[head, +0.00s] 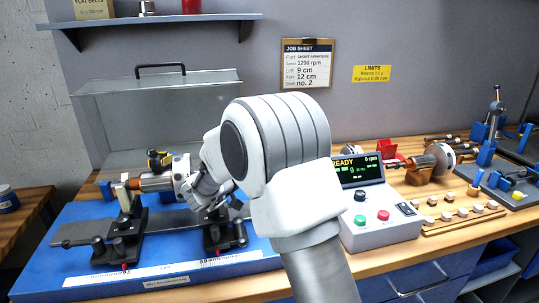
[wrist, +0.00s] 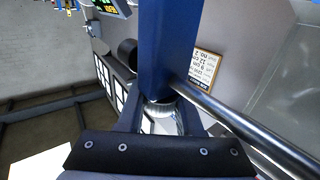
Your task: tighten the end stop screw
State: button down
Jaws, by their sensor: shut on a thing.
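In the wrist view, my gripper (wrist: 160,120) is shut on a small silver ribbed knob, which looks like the end stop screw (wrist: 160,109). The knob sits against a blue upright post (wrist: 166,45), and the fingers stand on either side of it. Whether the screw is tight cannot be seen. In the head view, my gripper (head: 208,197) is at the right end of the balancing stand, mostly hidden behind my white arm. The rotor (head: 155,182), with a copper winding and a pale disc, lies across the stand. The screw is hidden in this view.
A bright metal rod (wrist: 235,122) runs diagonally beside the post. Black support carriages (head: 122,232) stand on the blue base (head: 60,275). A clear guard (head: 110,110) rises behind. The control box (head: 382,225) reads READY, 0 rpm. A wooden weight rack (head: 450,222) lies at the right.

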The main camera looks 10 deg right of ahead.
jog(key=c, duration=0.6)
grip_release()
jog(key=shift+r, duration=0.1)
jog(key=r, duration=0.1)
jog(key=r+p, duration=0.1)
jog(key=r, duration=0.1)
jog(key=d+r, duration=0.1)
jog(key=shift+s+r, duration=0.25)
jog(key=shift+r, duration=0.15)
jog(key=s+d+r, duration=0.2)
jog(key=d, duration=0.1)
jog(key=s+d+r+p, duration=0.1)
jog(key=s+d+r, duration=0.1)
jog(key=d, duration=0.1)
jog(key=s+d+r, duration=0.2)
jog(key=shift+d, duration=0.4)
